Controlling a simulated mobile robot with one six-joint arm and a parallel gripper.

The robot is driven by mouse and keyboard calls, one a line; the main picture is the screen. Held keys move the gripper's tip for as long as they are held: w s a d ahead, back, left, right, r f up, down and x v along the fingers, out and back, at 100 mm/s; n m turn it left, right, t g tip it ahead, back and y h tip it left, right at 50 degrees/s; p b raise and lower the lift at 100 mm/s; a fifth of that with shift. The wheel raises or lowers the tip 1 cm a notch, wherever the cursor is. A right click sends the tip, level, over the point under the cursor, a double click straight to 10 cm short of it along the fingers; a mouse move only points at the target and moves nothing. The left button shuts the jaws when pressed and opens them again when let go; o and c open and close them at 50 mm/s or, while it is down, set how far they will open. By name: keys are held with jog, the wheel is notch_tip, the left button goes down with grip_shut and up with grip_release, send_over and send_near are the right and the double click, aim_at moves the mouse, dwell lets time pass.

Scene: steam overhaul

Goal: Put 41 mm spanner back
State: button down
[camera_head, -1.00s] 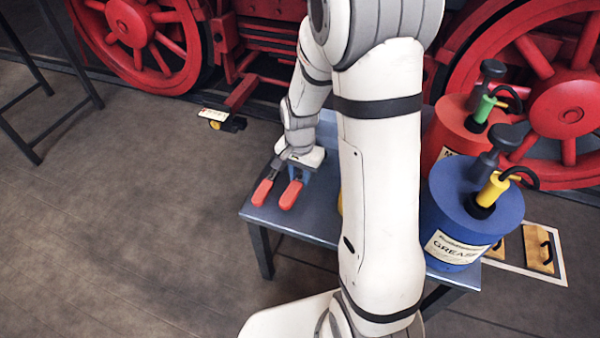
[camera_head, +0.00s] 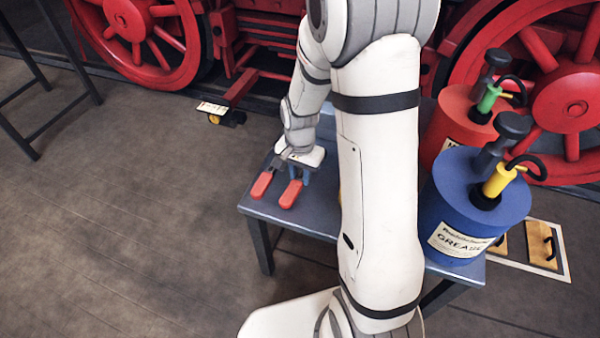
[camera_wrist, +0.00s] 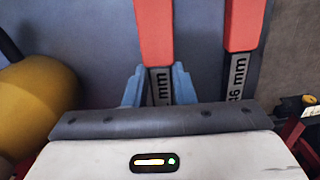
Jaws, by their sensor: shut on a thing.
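Two spanners with red handles lie side by side at the left end of the blue-grey table (camera_head: 325,222). My gripper (camera_wrist: 158,88) has its blue fingers on both sides of one spanner (camera_wrist: 154,35) and is shut on it. Its size label is partly hidden; only "mm" reads clearly. In the head view this is the right-hand red handle (camera_head: 291,194). The other spanner (camera_wrist: 243,30) is marked 46 mm and lies beside it, apart from the fingers; in the head view it is the left handle (camera_head: 262,185). The spanner heads are hidden under my wrist.
A blue grease drum (camera_head: 455,205) and a red drum (camera_head: 458,130), both with pumps, stand at the table's right. A yellow rounded object (camera_wrist: 38,105) is near the gripper. Red locomotive wheels (camera_head: 570,105) stand behind.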

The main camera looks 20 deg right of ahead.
jog(key=shift+f, duration=0.4)
jog(key=c, duration=1.1)
grip_release()
notch_tip(320, 180, up, 8)
jog(key=p, duration=0.3)
jog(key=shift+r, duration=0.1)
jog(key=s+r+n+t+p, duration=0.1)
jog(key=s+r+n+p, duration=0.1)
jog(key=s+r+p, duration=0.3)
jog(key=s+r+n+p, duration=0.3)
jog(key=r+p, duration=0.9)
jog(key=r, duration=1)
jog(key=s+r+n+t+p, duration=0.1)
jog(key=s+r+n+p, duration=0.2)
jog(key=s+r+p, duration=0.5)
notch_tip(320, 180, up, 6)
jog(key=shift+t+p, duration=0.3)
jog(key=shift+p, duration=0.5)
